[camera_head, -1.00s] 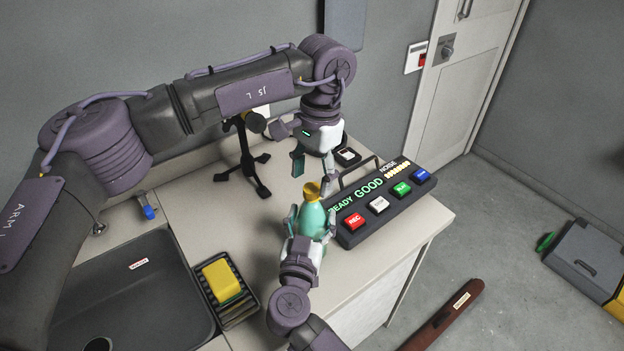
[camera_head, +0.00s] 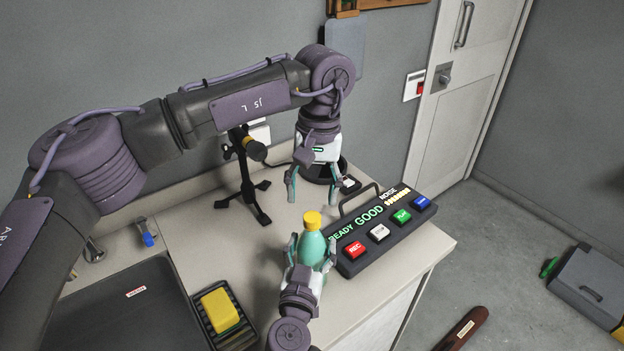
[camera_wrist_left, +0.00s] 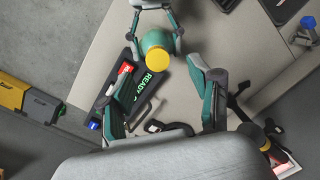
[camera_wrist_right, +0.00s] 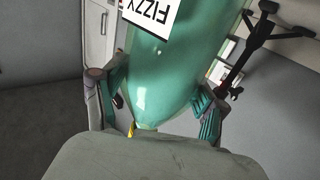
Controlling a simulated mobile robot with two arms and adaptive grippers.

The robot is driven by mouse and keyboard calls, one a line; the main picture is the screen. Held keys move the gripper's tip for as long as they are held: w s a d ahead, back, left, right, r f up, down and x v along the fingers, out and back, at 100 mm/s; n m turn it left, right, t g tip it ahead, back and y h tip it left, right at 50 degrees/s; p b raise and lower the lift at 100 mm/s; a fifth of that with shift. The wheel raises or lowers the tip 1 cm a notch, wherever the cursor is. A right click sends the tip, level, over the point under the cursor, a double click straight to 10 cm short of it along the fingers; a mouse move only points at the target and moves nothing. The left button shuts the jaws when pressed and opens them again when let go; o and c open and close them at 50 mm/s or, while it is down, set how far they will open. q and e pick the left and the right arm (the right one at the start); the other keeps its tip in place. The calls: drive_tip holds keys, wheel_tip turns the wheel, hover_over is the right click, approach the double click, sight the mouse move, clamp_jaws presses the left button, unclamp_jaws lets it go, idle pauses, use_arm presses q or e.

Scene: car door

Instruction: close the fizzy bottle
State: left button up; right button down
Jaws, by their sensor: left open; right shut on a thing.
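The green fizzy bottle (camera_head: 313,249) stands near the console, with a yellow cap (camera_head: 312,220) on its top. I cannot tell how tightly the cap sits. My right gripper (camera_head: 310,258) is shut around the bottle's body; the right wrist view shows the bottle (camera_wrist_right: 165,70) and its FIZZY label (camera_wrist_right: 152,14) upside down. My left gripper (camera_head: 312,190) is open and empty, fingers pointing down, behind and apart from the cap. In the left wrist view, the cap (camera_wrist_left: 157,60) shows near the open fingertips, with the bottle (camera_wrist_left: 154,40) beneath it.
A console (camera_head: 350,262) with lit words and coloured buttons lies right of the bottle. A black tripod stand (camera_head: 247,185) is behind left. The counter ends at right.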

use_arm(q)
drive_tip(key=n, duration=0.7)
drive_tip(key=shift+r, duration=0.25)
drive_tip(key=n, duration=0.4)
drive_tip(key=shift+r+n, duration=0.15)
drive_tip(key=shift+n, duration=0.15)
drive_tip(key=n, duration=0.4)
drive_tip(key=shift+r+n, duration=0.15)
drive_tip(key=shift+n, duration=0.15)
drive_tip(key=n, duration=0.4)
drive_tip(key=shift+r+n, duration=0.15)
drive_tip(key=shift+n, duration=0.15)
drive_tip(key=n, duration=0.4)
drive_tip(key=shift+r+t, duration=0.1)
drive_tip(key=shift+t, duration=0.2)
drive_tip(key=n, duration=0.5)
drive_tip(key=shift+r+h, duration=0.15)
drive_tip(key=shift+h, duration=0.15)
drive_tip(key=n, duration=0.4)
drive_tip(key=shift+r, duration=0.15)
drive_tip(key=n, duration=0.5)
drive_tip(key=shift+s+r, duration=0.1)
drive_tip(key=shift+r, duration=0.05)
